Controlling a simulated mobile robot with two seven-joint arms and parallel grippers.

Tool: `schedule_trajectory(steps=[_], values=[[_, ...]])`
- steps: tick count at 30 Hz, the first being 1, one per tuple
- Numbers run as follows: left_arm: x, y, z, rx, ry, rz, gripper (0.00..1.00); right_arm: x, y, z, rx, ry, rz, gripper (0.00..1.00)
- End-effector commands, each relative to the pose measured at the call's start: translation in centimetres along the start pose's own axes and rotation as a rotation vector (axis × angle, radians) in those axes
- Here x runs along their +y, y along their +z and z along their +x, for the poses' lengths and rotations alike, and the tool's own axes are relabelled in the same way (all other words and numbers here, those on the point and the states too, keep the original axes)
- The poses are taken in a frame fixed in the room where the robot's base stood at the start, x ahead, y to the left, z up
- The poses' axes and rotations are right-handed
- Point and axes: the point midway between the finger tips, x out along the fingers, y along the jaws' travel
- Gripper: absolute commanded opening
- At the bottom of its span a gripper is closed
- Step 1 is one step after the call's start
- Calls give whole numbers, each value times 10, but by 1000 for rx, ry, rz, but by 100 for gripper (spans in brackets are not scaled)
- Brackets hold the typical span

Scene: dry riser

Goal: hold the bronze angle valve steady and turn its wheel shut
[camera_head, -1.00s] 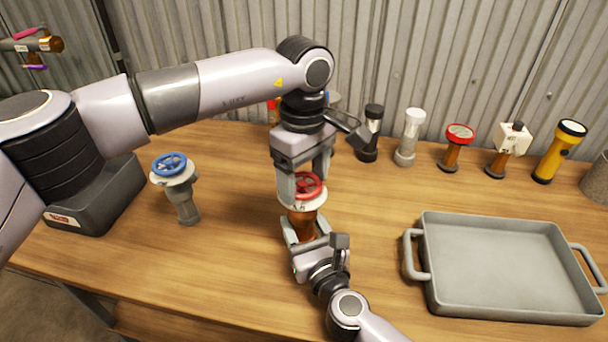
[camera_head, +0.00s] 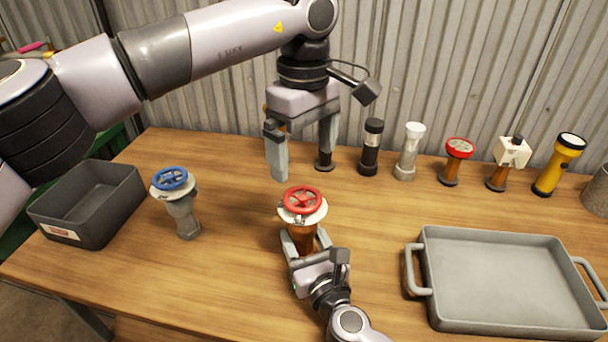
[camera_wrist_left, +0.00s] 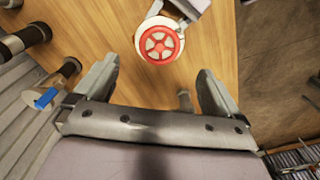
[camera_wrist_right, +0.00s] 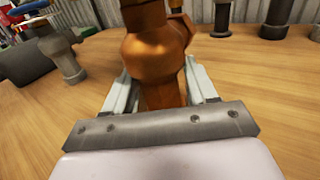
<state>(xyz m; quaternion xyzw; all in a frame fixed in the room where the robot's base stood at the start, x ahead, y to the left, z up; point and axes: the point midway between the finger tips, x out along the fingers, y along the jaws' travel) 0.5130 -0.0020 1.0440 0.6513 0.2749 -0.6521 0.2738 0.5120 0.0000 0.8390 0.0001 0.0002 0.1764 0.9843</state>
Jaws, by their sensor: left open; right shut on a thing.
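The bronze angle valve (camera_head: 302,232) stands upright on the bench, with a white collar and a red wheel (camera_head: 302,199) on top. My right gripper (camera_head: 305,250) is shut on its lower body; the right wrist view shows the bronze body (camera_wrist_right: 158,55) between the fingers. My left gripper (camera_head: 302,165) is open and empty, raised above and behind the valve, clear of the wheel. In the left wrist view the red wheel (camera_wrist_left: 159,43) lies beyond the fingertips, with nothing between the fingers.
A blue-wheeled valve (camera_head: 178,200) stands to the left, beside a dark bin (camera_head: 90,205). A grey tray (camera_head: 505,280) lies at the right. Several fittings and torches, including a yellow torch (camera_head: 558,165), line the back near the corrugated wall.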

Motion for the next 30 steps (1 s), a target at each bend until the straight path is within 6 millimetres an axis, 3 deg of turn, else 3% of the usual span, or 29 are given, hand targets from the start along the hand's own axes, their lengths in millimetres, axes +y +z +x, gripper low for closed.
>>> schedule_trajectory(steps=[3,7,20,21,22,23,30], values=[[0,0,-20,0,2,1,97,0,2,0,-4,0,0,3],[0,0,-30,-1,-1,0,97,0,2,0,-4,0,0,3],[0,0,-33,-1,-1,1,97,0,2,0,-4,0,0,3],[0,0,-33,-1,-1,1,97,0,2,0,-4,0,0,70],[0,0,-33,-1,-1,1,97,0,2,0,-4,0,0,79],[0,0,-33,-1,-1,1,97,0,2,0,-4,0,0,86],[0,0,-33,-1,-1,1,97,0,1,0,-1,0,0,86]])
